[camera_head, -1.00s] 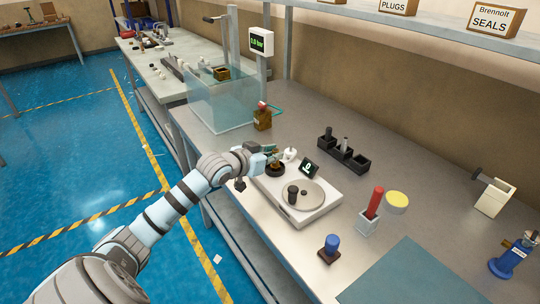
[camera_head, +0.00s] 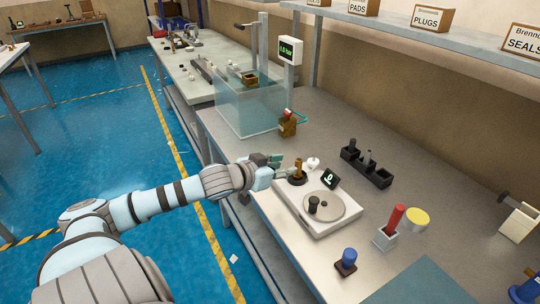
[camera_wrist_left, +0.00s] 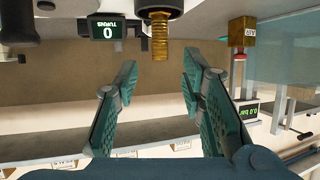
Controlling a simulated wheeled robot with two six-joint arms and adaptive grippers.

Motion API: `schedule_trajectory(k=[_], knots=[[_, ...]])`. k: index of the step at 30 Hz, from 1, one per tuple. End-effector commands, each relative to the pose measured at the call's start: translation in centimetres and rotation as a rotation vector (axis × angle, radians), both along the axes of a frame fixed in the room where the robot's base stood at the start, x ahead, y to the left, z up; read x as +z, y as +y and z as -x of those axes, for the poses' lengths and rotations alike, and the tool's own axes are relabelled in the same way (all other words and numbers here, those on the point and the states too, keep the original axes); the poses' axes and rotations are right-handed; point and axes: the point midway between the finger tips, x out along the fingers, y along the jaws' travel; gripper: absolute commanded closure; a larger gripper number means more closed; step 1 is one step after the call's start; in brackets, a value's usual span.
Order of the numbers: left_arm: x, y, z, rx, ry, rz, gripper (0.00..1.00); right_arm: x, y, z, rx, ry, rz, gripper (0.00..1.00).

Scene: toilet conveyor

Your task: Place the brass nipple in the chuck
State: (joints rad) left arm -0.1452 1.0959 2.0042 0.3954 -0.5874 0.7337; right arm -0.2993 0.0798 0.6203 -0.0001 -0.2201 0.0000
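The brass nipple (camera_head: 298,166) stands upright in the dark round chuck (camera_head: 297,181) at the left end of the white machine. In the left wrist view, which is upside down, the threaded nipple (camera_wrist_left: 160,40) points down the picture out of the chuck (camera_wrist_left: 160,8). My left gripper (camera_head: 279,167) is just left of the nipple, apart from it. In the left wrist view the gripper (camera_wrist_left: 158,85) has its two teal fingers spread with nothing between them. My right gripper is not in view.
The white machine (camera_head: 316,219) carries a round plate with a dark knob and a display (camera_head: 330,179) reading 0. A white fitting (camera_head: 313,163) stands behind the chuck. A black holder (camera_head: 366,166), a red-handled tool (camera_head: 395,221) and a glass tank (camera_head: 240,105) are nearby.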

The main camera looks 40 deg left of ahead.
Motion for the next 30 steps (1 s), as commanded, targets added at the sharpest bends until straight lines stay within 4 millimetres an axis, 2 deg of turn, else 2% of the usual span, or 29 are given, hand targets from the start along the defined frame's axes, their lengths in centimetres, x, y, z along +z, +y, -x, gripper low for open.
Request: schedule_trajectory(k=[1, 3, 7, 12, 18, 20, 21, 23, 25, 26, 27, 28, 29, 30], knots=[[1.7, 0.3, 1.1, 0.01, 0.011, -0.006, 0.63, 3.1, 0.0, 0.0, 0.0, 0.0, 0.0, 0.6], [2.4, 0.0, 2.5, -0.001, 0.011, -0.002, 0.63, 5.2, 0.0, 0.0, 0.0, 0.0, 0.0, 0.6], [2.9, 0.1, 3.9, 0.007, 0.003, 0.008, 0.63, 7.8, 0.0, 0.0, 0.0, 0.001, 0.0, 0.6], [2.7, 0.0, 5.0, 0.003, 0.003, 0.008, 0.63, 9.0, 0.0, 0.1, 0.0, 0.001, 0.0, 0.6], [2.2, 0.0, 5.1, 0.003, 0.002, 0.007, 0.63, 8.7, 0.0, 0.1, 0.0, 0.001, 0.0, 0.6], [1.9, 0.4, 5.2, 0.012, 0.006, 0.005, 0.63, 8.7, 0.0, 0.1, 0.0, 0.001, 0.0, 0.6], [1.1, 1.1, 5.3, 0.03, 0.015, -0.004, 0.63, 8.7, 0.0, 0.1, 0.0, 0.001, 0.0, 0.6], [-1.3, 3.2, 6.0, 0.082, 0.045, -0.027, 0.63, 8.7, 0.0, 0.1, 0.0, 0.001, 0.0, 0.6], [-6.4, 6.5, 8.0, 0.169, 0.119, -0.069, 0.63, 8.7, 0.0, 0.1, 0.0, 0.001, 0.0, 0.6], [-9.5, 7.8, 9.6, 0.209, 0.17, -0.089, 0.63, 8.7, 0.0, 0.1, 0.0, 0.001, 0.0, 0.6], [-14.0, 9.0, 12.2, 0.256, 0.251, -0.113, 0.63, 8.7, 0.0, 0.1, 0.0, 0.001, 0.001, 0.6], [-17.7, 9.3, 14.6, 0.283, 0.323, -0.127, 0.63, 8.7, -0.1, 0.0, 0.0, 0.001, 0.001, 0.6], [-21.4, 9.0, 17.3, 0.3, 0.4, -0.138, 0.63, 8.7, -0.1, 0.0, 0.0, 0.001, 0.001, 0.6], [-26.2, 7.8, 21.0, 0.306, 0.506, -0.145, 0.63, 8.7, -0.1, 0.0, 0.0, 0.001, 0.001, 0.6]])
